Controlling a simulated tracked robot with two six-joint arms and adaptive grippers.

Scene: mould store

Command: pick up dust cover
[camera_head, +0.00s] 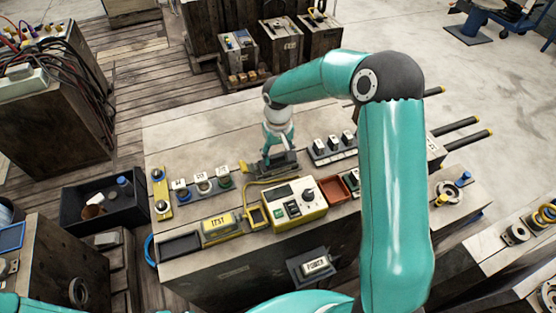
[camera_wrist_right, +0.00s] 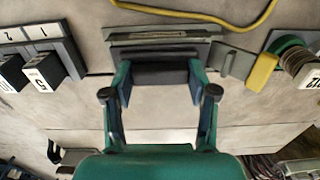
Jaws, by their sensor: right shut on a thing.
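The dust cover (camera_wrist_right: 160,73) looks like a dark grey bar in the right wrist view, set between the fingertips of my right gripper (camera_wrist_right: 160,80). My right gripper (camera_head: 279,158) is shut on it, with one finger at each end. Just behind the cover in that view lies a grey-green slotted housing (camera_wrist_right: 155,35); I cannot tell whether the cover still touches it. In the head view the gripper points down at this housing (camera_head: 262,169) near the bench middle, and the cover is hard to make out there. My left gripper is not in view.
The yellow control box (camera_head: 295,206) with a yellow cable stands in front of the gripper. A row of labelled switches (camera_head: 333,146) stands to the right, and labelled plugs (camera_head: 203,185) to the left. The bench top (camera_head: 200,135) behind is clear.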

